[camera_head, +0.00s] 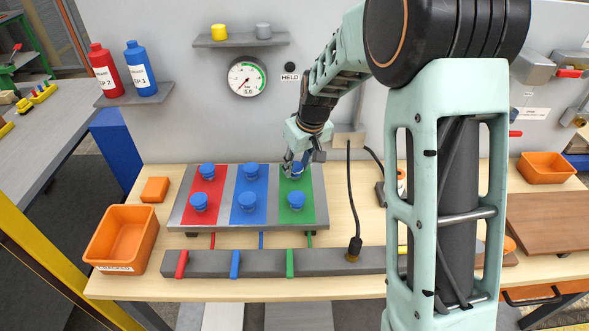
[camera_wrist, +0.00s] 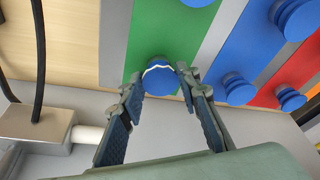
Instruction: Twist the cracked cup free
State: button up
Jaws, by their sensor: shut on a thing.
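The cracked cup (camera_head: 298,170) is a blue cup on the far end of the green strip of the board. In the wrist view the cup (camera_wrist: 161,76) shows a pale zigzag crack line across its side. My gripper (camera_head: 298,161) reaches down to it from above. In the wrist view my gripper's fingers (camera_wrist: 158,82) stand on either side of the cup, shut on it. The cup still sits at the green strip. Several other blue cups, such as the near green-strip one (camera_head: 297,201), show no crack that I can see.
The board (camera_head: 178,212) has red, blue and green strips. A grey bar (camera_head: 210,264) with coloured levers lies in front. An orange bin (camera_head: 120,239) stands at the left. A black cable (camera_head: 350,195) rises right of the board. A gauge (camera_head: 247,77) and a "HELD" sign are on the wall.

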jog(key=shift+c, duration=0.3)
jog(key=shift+w+d+f+n+y+b, duration=0.15)
jog(key=shift+n+y+b, duration=0.15)
jog(key=shift+n+b, duration=0.45)
jog(key=shift+r+n+g, duration=0.2)
jog(key=shift+n+g, duration=0.3)
jog(key=shift+n, duration=0.95)
jog(key=shift+y, duration=0.3)
jog(key=shift+n, duration=0.6)
jog(key=n+g, duration=0.1)
jog(key=n, duration=0.2)
jog(key=shift+w+p, duration=0.1)
jog(key=shift+p, duration=0.3)
